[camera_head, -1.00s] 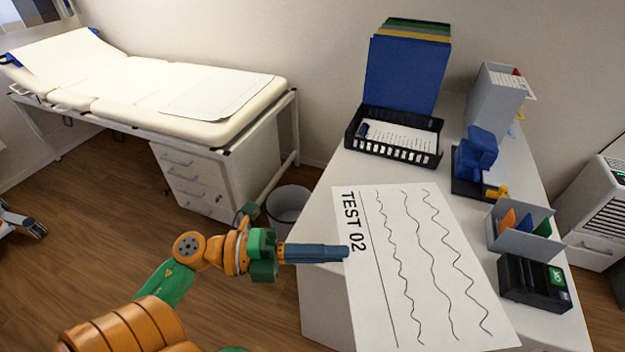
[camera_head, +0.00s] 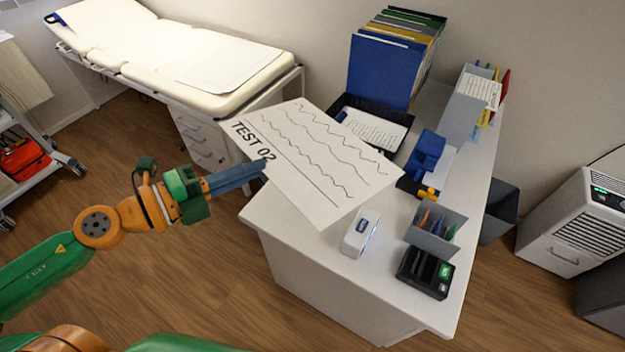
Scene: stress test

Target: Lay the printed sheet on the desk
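The printed sheet (camera_head: 318,160) is white with wavy lines and the words TEST 02. My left gripper (camera_head: 262,168) is shut on its left edge, near the lettering. The sheet is tilted and extends over the left part of the white desk (camera_head: 300,245); whether any of it touches the desktop I cannot tell. It covers part of the desk and of the black tray behind it. My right gripper is not in view.
A white and blue device (camera_head: 360,233), a grey pen holder (camera_head: 436,232), a black box with a green display (camera_head: 425,272) and a blue device (camera_head: 426,155) stand on the desk. A black paper tray (camera_head: 405,118) and blue folder (camera_head: 380,70) are behind. The front-left desktop is clear.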

